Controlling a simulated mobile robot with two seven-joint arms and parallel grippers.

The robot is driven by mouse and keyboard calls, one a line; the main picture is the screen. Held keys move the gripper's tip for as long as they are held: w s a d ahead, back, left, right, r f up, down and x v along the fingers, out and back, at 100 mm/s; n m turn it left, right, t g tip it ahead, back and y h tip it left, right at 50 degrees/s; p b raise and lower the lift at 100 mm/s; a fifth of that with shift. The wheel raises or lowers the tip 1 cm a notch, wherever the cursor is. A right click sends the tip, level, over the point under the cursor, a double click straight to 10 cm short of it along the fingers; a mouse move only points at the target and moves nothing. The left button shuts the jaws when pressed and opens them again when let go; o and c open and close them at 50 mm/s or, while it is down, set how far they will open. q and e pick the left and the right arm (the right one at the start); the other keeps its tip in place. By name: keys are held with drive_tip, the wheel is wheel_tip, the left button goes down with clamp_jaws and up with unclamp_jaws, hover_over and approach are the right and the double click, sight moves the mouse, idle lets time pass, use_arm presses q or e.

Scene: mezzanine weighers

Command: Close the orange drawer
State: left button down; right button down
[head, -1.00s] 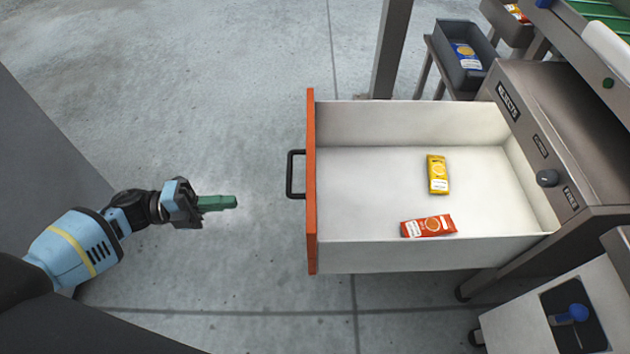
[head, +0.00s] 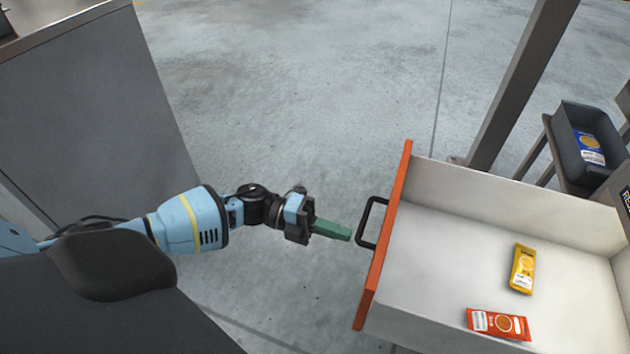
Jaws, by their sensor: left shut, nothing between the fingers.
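The orange drawer stands open, its orange front (head: 387,245) facing left toward my arm. A black bar handle (head: 363,222) sticks out from that front. The white drawer box holds a yellow packet (head: 522,269) and a red packet (head: 498,324) lying flat. My left gripper (head: 346,235) has green fingers that are shut and empty. Its tips point right and lie just left of the handle in the picture; I cannot tell whether they touch it. My right gripper does not show.
A grey post (head: 524,80) stands behind the drawer. A dark grey bin (head: 590,145) with a blue packet is at the right on a stand. A grey panel (head: 100,110) fills the left side. The concrete floor between is clear.

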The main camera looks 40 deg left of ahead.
use_arm(q)
drive_tip(key=shift+x, duration=2.5)
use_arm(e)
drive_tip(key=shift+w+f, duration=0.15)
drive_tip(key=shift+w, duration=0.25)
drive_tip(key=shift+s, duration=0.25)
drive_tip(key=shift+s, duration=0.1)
